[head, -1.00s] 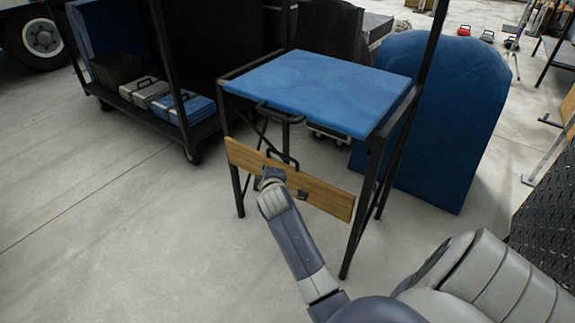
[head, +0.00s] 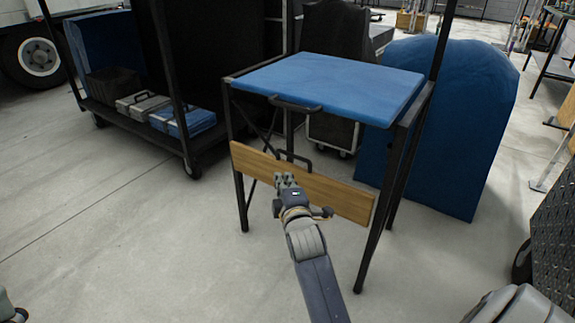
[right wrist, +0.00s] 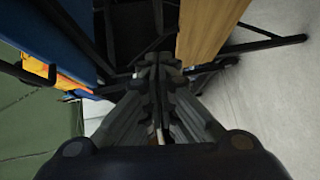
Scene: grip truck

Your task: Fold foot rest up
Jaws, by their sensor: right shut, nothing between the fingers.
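The foot rest (head: 335,193) is a wooden board with a black handle (head: 295,158) on its upper edge. It hangs upright across the front legs of a black-framed stand with a blue padded top (head: 340,84). My right gripper (head: 287,180) is in front of the board, just below the handle, and covers part of the board. In the right wrist view the fingers (right wrist: 157,68) are together with nothing between them, and the board (right wrist: 208,28) shows beside them.
A black cart (head: 130,130) with grey and blue cases stands at the left. A large blue panel (head: 445,130) stands behind the stand at the right. A black textured object (head: 555,235) is at the right edge. The floor at the front left is clear.

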